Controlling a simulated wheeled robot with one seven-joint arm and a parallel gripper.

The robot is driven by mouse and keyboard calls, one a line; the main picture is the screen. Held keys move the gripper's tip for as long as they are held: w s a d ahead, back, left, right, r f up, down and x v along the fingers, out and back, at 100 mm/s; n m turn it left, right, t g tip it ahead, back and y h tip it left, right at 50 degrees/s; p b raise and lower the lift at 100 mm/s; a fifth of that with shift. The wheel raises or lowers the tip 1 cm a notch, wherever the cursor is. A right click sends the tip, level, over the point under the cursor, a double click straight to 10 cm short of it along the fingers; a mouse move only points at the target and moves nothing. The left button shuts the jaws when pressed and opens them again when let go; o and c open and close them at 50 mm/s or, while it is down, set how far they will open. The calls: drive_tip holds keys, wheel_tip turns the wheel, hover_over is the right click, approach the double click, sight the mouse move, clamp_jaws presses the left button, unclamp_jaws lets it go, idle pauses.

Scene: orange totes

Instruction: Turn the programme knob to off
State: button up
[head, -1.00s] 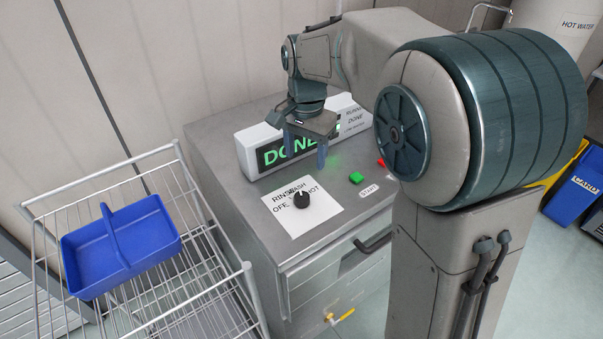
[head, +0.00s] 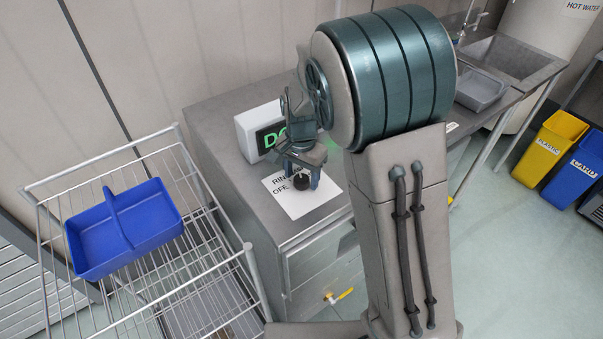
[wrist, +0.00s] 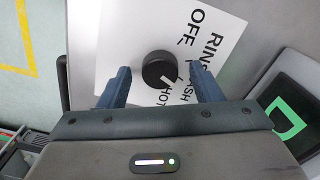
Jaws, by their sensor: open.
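The programme knob (head: 302,182) is a round black knob on a white label plate (head: 306,205) on the machine's top. In the wrist view the knob (wrist: 158,68) lies between the two blue fingers of my gripper (wrist: 161,78). The fingers are open, with a visible gap on either side of the knob. The label reads OFF, RINSE, WASH and HOT, partly covered by my fingers. Which word the knob's pointer faces is too small to tell now. In the head view my gripper (head: 300,168) is over the knob, partly hiding the plate.
A display box (head: 246,127) with green letters stands behind the plate, largely hidden by my arm. A wire trolley (head: 150,271) with a blue caddy (head: 150,214) stands at the left. A sink (head: 505,52) and yellow (head: 548,143) and blue (head: 578,169) bins are at the right.

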drive_tip(key=shift+f, duration=0.1)
drive_tip(key=c, duration=1)
drive_tip(key=shift+n, duration=0.5)
drive_tip(key=n+b, duration=0.1)
drive_tip(key=n, duration=0.2)
drive_tip(key=shift+b, duration=0.3)
drive_tip(key=n+b, duration=0.1)
drive_tip(key=n, duration=0.4)
drive_tip(key=shift+n, duration=0.3)
drive_tip(key=n+b, duration=0.1)
drive_tip(key=n, duration=0.3)
drive_tip(key=shift+n, duration=2.4)
